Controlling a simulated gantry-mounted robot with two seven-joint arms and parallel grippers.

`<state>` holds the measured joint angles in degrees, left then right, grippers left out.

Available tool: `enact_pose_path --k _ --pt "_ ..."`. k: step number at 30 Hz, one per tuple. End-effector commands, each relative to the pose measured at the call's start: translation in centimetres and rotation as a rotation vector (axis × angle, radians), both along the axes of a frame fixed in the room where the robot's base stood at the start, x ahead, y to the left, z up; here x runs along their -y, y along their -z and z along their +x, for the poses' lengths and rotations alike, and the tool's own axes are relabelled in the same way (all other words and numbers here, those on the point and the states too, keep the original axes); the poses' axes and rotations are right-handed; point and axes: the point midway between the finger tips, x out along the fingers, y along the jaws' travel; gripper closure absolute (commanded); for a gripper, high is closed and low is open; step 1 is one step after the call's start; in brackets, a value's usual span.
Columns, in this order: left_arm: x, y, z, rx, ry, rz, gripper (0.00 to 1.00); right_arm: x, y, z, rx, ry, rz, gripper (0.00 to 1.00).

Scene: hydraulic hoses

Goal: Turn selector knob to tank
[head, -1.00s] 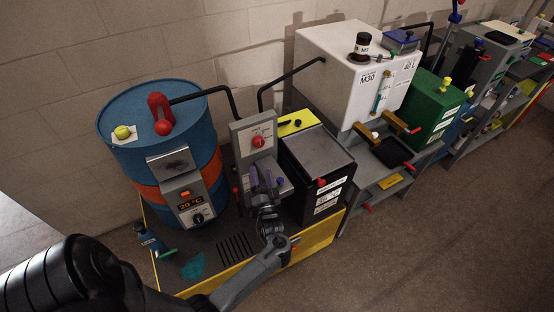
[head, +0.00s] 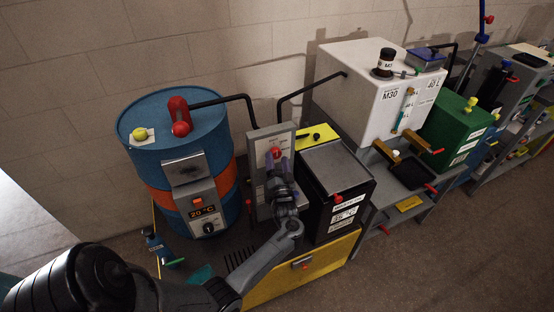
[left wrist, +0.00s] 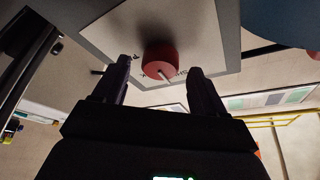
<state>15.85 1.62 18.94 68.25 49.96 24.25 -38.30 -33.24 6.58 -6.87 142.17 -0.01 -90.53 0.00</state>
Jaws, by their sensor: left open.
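The red selector knob (head: 276,151) is on the upright grey panel (head: 258,138) between the blue drum and the black box. In the left wrist view, the round red knob (left wrist: 160,62) has a pale pointer line and sits on a light plate with small labels, too small to read. My left gripper (head: 278,163) is at the panel, just below the knob in the head view. In the left wrist view, its dark fingers (left wrist: 160,70) are open, one on each side of the knob, with gaps showing. I cannot tell how deep they reach. My right gripper is not in view.
The blue drum (head: 160,125) with an orange band and temperature display stands left of the panel. The black box (head: 310,190) stands close on the right. Black pipes (head: 225,98) run above. A white tank (head: 350,75) and green tank (head: 440,130) stand further right.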

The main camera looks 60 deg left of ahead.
Motion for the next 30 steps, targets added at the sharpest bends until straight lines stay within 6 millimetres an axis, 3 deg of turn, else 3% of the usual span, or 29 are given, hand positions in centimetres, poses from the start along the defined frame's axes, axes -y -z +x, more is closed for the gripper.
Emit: enact_pose_path --k 6,15,26,30 --pt "-1.16 -0.37 0.46 0.000 -0.001 -0.001 0.29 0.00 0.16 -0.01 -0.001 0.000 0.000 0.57" --pt "-1.27 -0.42 0.49 0.000 -0.001 -0.001 0.29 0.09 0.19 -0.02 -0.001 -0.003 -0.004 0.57" --pt "-1.25 -0.42 0.48 0.000 -0.001 -0.001 0.84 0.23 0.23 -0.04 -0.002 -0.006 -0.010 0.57" --pt "-1.25 -0.50 0.47 -0.004 0.000 0.001 0.85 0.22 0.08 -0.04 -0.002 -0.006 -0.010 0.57"
